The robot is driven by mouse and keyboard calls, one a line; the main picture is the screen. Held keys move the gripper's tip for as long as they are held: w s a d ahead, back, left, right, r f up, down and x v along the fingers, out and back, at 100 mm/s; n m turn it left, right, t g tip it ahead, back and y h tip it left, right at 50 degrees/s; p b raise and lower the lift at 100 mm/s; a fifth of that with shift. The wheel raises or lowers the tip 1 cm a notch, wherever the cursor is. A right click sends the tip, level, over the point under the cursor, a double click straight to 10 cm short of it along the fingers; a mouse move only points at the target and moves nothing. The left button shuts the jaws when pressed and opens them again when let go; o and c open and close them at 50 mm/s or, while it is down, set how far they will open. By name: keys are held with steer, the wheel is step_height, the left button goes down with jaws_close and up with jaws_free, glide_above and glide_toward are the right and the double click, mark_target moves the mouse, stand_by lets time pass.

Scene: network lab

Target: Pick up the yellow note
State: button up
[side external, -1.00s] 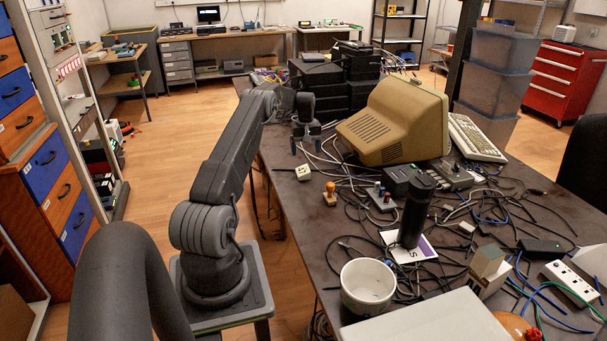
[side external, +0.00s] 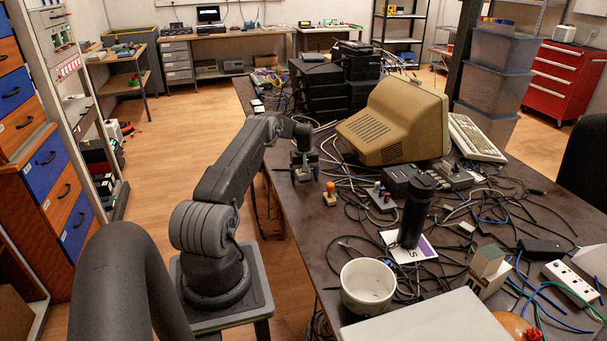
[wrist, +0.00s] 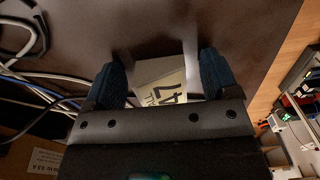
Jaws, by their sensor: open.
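My gripper is open, with a finger on each side and visible gaps. In the side view my gripper (side external: 305,177) points down low over the table's left edge, and it mostly hides the note there.
Cables (side external: 340,165) lie to the right of the gripper. An orange-topped stamp-like object (side external: 330,193) stands close by, nearer the camera. The beige monitor (side external: 390,122) stands further right. The table's left edge is close, with floor beyond it.

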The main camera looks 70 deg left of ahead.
mark_target(304, 174)
steer(key=c, duration=1)
steer(key=shift+r, duration=0.1)
steer(key=shift+c, duration=0.2)
step_height(304, 174, up, 10)
stand_by(0.3)
